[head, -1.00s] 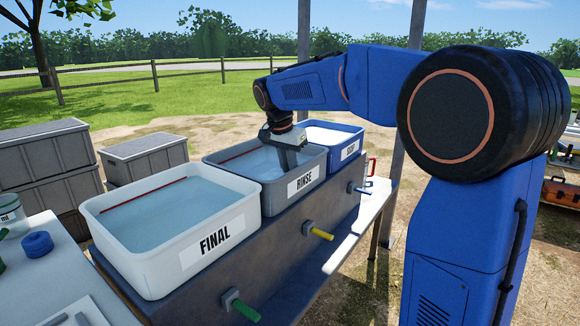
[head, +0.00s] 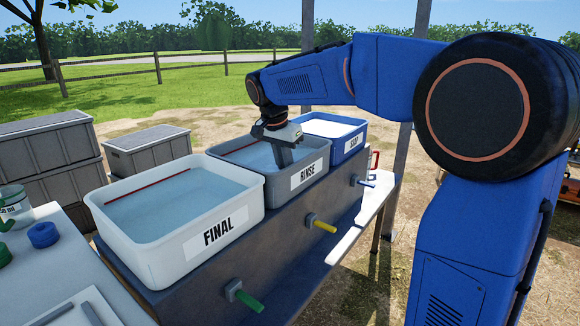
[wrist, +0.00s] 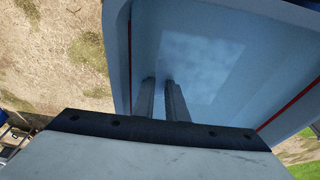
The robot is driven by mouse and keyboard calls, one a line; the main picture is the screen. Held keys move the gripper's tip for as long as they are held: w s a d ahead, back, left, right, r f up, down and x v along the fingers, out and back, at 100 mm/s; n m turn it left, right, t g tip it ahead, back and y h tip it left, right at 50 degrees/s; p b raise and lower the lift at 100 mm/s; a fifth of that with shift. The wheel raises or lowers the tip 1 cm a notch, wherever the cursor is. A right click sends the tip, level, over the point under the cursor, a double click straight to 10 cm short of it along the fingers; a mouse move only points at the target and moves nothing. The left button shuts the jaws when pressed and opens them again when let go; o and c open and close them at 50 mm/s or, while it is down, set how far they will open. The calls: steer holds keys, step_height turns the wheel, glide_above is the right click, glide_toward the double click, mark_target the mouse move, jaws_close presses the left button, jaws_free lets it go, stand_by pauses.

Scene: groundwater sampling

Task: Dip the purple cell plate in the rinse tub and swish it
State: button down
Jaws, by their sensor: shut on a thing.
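The grey rinse tub (head: 281,188), labelled RINSE, stands in the middle of a row of three tubs and holds pale liquid. My gripper (head: 285,156) points down into it, close to its labelled side. In the wrist view my gripper (wrist: 158,88) shows two narrow fingers reaching into the tub, close together. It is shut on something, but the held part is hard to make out. I see no purple in either view; the purple cell plate is hidden.
A white tub labelled FINAL (head: 165,262) stands nearer, and a blue tub (head: 350,142) stands beyond. Yellow (head: 326,226) and green (head: 249,301) tap handles stick out below. Grey crates (head: 146,150) sit behind. A blue ring-shaped item (head: 43,235) lies on the left table.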

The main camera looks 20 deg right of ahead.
steer(key=shift+s+a, duration=0.35)
steer(key=shift+a, duration=0.15)
steer(key=shift+w+d, duration=1)
steer(key=shift+d, duration=0.35)
steer(key=shift+w+d, duration=0.95)
steer(key=shift+d, duration=0.35)
steer(key=shift+w+d, duration=1)
steer(key=shift+d, duration=0.35)
steer(key=shift+s+a, duration=1)
steer(key=shift+a, duration=0.35)
steer(key=shift+s+a, duration=0.95)
steer(key=shift+a, duration=0.35)
steer(key=shift+s+a, duration=1)
steer(key=shift+a, duration=0.35)
steer(key=shift+w+d, duration=1)
steer(key=shift+d, duration=0.35)
steer(key=shift+w+d, duration=0.95)
steer(key=shift+d, duration=0.4)
steer(key=shift+w+d, duration=1)
steer(key=shift+d, duration=0.35)
steer(key=shift+s+a, duration=0.1)
